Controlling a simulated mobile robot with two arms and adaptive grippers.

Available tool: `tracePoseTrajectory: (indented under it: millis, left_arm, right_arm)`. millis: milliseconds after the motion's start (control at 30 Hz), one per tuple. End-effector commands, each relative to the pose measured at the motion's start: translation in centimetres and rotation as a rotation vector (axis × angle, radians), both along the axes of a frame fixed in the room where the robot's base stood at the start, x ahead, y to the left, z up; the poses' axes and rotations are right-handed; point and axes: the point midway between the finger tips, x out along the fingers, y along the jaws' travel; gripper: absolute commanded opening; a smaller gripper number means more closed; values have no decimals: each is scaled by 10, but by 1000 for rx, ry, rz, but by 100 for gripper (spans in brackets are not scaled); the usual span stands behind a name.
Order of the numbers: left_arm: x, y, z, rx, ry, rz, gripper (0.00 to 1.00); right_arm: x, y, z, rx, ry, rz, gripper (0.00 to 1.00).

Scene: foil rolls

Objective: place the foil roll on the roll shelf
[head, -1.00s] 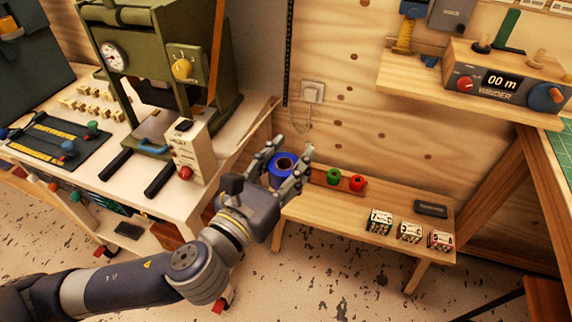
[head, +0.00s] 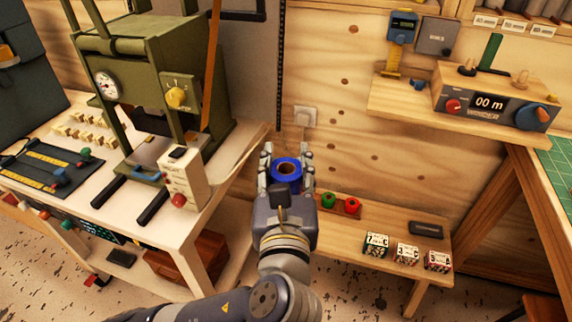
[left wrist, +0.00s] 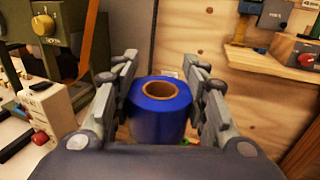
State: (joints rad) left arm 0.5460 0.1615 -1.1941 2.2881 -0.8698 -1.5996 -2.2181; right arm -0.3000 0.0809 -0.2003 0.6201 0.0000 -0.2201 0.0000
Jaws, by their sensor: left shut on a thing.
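A blue foil roll (head: 287,179) with a brown core stands upright between the fingers of my left gripper (head: 286,160). In the left wrist view the grey fingers press on both sides of the blue roll (left wrist: 158,122), and its hollow top faces up. The roll is held in the air, in front of the plywood wall. A low wooden bench (head: 335,240), which may be the roll shelf, lies to the right and below. A green roll (head: 328,200) and a red roll (head: 352,206) stand on its back left. My right gripper is out of view.
A green press (head: 130,85) stands on the white-topped table (head: 215,175) at left. Three printed blocks (head: 406,253) and a dark flat item (head: 427,229) sit on the bench's right part. A wall shelf (head: 430,115) holds a winder (head: 490,105).

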Motion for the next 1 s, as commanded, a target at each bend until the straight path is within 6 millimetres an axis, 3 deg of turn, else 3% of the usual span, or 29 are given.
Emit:
tracePoseTrajectory:
  millis: [1000]
  left_arm:
    - [-11,23,-42,6,0,-616,0]
  right_arm:
    - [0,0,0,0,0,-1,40]
